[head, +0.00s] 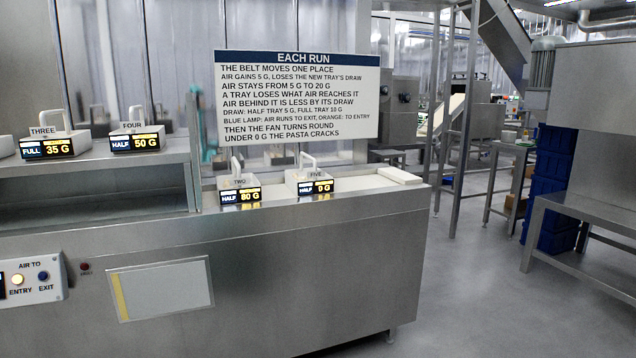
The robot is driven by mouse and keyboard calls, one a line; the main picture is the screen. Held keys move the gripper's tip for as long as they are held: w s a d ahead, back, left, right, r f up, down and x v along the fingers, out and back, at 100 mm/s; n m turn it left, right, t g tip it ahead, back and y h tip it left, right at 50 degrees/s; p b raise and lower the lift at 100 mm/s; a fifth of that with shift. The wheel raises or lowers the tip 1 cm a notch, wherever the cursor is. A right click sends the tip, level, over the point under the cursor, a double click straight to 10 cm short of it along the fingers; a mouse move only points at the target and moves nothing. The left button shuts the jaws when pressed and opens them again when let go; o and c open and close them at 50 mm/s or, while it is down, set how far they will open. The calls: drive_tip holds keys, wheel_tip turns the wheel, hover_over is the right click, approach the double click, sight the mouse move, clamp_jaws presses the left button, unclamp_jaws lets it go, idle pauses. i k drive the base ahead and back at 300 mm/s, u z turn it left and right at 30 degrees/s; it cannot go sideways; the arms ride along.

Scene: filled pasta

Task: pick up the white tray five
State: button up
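My gripper is not in view.
Tray four (135,128) reads HALF, 50 G and tray three (58,137) reads FULL, 35 G, both on the raised shelf at left. A rules sign (297,96) stands behind tray five. A flat white slab (400,175) lies at the counter's right end. Open floor (480,290) lies right.

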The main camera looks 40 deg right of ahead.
sight(302, 182)
drive_tip(key=u, duration=0.1)
drive_tip(key=i, duration=0.9)
